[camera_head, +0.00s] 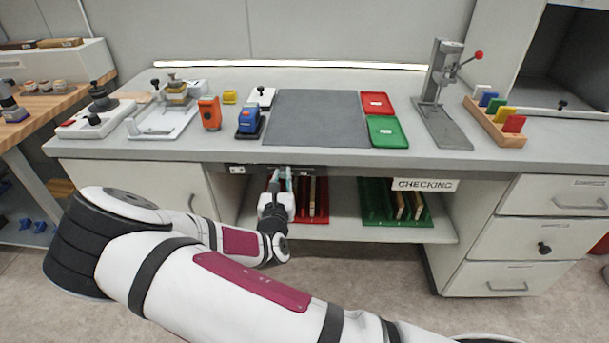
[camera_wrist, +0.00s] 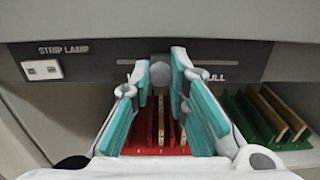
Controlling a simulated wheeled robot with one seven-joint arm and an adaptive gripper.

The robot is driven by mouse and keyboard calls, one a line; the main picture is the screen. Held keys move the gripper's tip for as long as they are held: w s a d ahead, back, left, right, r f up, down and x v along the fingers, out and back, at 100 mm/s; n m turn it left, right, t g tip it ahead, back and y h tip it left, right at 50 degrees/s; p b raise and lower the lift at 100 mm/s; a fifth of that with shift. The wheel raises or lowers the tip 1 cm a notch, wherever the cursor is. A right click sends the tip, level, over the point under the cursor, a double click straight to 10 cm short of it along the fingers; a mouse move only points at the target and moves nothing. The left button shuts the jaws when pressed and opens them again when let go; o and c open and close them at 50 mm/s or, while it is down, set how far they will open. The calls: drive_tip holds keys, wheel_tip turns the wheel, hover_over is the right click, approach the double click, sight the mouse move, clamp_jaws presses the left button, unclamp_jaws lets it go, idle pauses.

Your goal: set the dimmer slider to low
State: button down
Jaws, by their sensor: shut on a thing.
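The dimmer slider's round grey knob (camera_wrist: 160,73) sits on a dark strip (camera_wrist: 250,60) on the bench's front edge, seen in the wrist view. The knob appears near the middle of the strip. A label ending in "ULL" shows to its right; lettering to its left is mostly hidden behind a finger. My gripper (camera_wrist: 161,68) has its teal-padded fingers on either side of the knob and is shut on it. In the head view my gripper (camera_head: 281,178) is just under the bench's front edge, and I cannot make out the knob there.
A small white switch plate (camera_wrist: 42,69) marked "STRIP LAMP" is left of the slider. The strip lamp (camera_head: 290,64) glows along the back wall. Below the edge, a shelf holds a red rack (camera_head: 318,212) and a green rack (camera_head: 375,205). A "CHECKING" sign (camera_head: 425,185) hangs to the right.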

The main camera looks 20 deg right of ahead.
sight(268, 167)
drive_tip(key=a, duration=0.2)
drive_tip(key=w+a, duration=0.1)
drive_tip(key=a, duration=0.1)
drive_tip(key=shift+w+a, duration=0.15)
drive_tip(key=shift+w, duration=0.05)
drive_tip(key=c, duration=1.5)
unclamp_jaws()
drive_tip(key=shift+c, duration=0.2)
drive_tip(key=shift+o, duration=0.3)
drive_tip(key=shift+s, duration=0.1)
drive_tip(key=shift+s, duration=0.2)
drive_tip(key=v, duration=1.1)
drive_tip(key=shift+s, duration=0.2)
drive_tip(key=shift+a, duration=0.15)
